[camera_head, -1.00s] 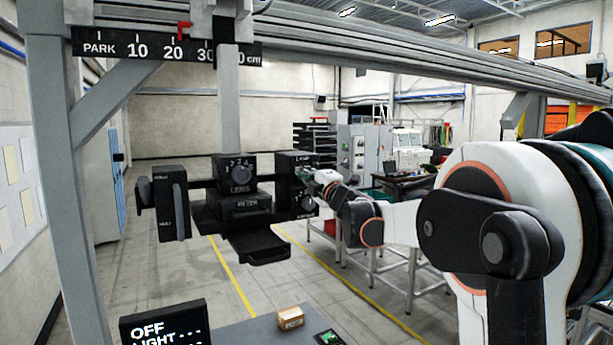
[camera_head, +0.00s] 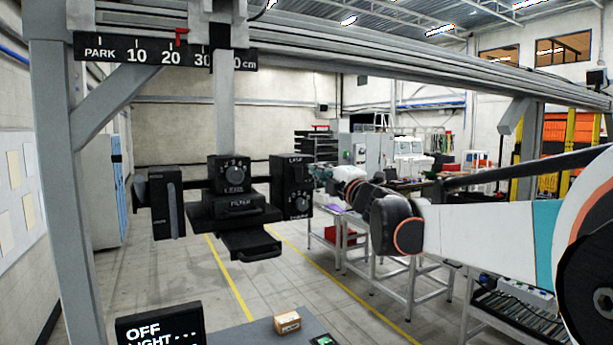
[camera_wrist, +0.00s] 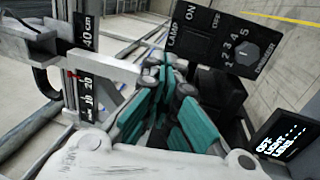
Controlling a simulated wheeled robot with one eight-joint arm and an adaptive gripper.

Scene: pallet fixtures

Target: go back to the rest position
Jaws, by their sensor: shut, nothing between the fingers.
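My gripper (camera_head: 324,174) is just right of the black lamp box (camera_head: 291,186) in the head view and looks small and partly hidden there. In the wrist view my gripper (camera_wrist: 170,68) shows its teal and grey fingers close together, with nothing seen between them. The lamp box also shows in the wrist view (camera_wrist: 211,42), with its LAMP switch and numbered dimmer knob, beyond the fingertips. A gap seems to lie between fingers and box, but its size is unclear. My arm stretches in from the right of the head view.
A black unit with a lens dial (camera_head: 236,174) and a filter drawer (camera_head: 250,243) hangs from the gantry beam (camera_head: 400,75). A display (camera_head: 160,325) reads OFF. A small carton (camera_head: 287,321) lies on a grey surface. Tables (camera_head: 400,272) stand behind my arm.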

